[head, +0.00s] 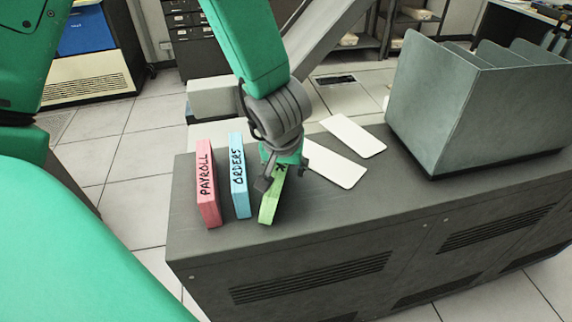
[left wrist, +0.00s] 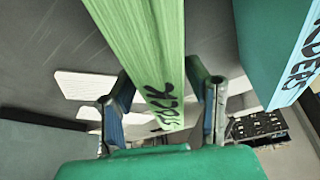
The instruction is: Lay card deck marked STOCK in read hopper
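The green deck (head: 268,205) stands on the grey cabinet top, to the right of the blue deck, with its upper end slanting right. In the left wrist view the green deck (left wrist: 155,60) runs between the fingers, and its lettering, partly visible, reads STOCK. My left gripper (head: 282,178) is over its upper part. The gripper covers part of the deck in the head view. A grey bin with dividers (head: 455,110), likely the read hopper, stands at the right. My right gripper is not seen.
The red PAYROLL deck (head: 206,190) and blue ORDERS deck (head: 239,178) stand close on the left. White flat plates (head: 352,136) lie behind the gripper. The cabinet top (head: 350,205) is clear between the green deck and the bin.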

